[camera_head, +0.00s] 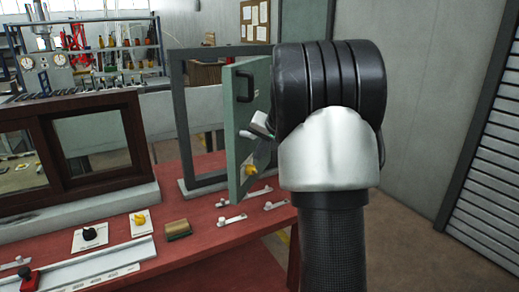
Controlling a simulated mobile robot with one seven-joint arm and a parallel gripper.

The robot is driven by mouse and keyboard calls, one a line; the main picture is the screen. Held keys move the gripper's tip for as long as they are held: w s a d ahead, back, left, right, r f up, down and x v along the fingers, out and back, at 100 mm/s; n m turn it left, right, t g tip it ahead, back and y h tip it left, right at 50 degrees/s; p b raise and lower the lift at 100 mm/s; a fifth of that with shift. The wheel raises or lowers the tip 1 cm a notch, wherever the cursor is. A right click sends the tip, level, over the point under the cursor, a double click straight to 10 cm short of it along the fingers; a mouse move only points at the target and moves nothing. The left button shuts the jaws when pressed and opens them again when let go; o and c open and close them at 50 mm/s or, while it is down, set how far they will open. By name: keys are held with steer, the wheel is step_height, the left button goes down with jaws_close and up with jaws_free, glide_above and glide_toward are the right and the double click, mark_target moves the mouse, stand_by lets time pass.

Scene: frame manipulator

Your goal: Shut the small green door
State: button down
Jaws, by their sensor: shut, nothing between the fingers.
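The small green door (236,112) stands open in its grey upright frame (181,118), swung out from the opening toward me. It has a black handle (243,86) near its top and a yellow knob (251,171) low down. My gripper (252,134) is shut and empty, in front of the door's face between handle and knob. I cannot tell whether it touches the door. My arm hides the door's right part and the frame's right post.
The frame stands on a red table (215,235). A brown sliding window (70,150) stands at the left. Black and yellow knobs, a wooden block (178,229), small latches and a metal rail (90,268) lie in front. A shutter (490,170) is at the right.

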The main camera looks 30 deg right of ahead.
mark_target(239, 166)
steer(key=shift+w+a+f+p, duration=0.15)
steer(key=shift+w+a+f, duration=0.3)
steer(key=shift+w+f, duration=0.45)
steer(key=shift+w+a+f+p, duration=0.15)
steer(key=shift+w+a+f, duration=0.4)
steer(key=shift+w, duration=0.7)
steer(key=shift+w+a+f+p, duration=0.15)
steer(key=shift+w+a+f, duration=0.25)
steer(key=shift+w+f, duration=0.55)
steer(key=shift+w+r, duration=0.1)
steer(key=shift+r, duration=0.05)
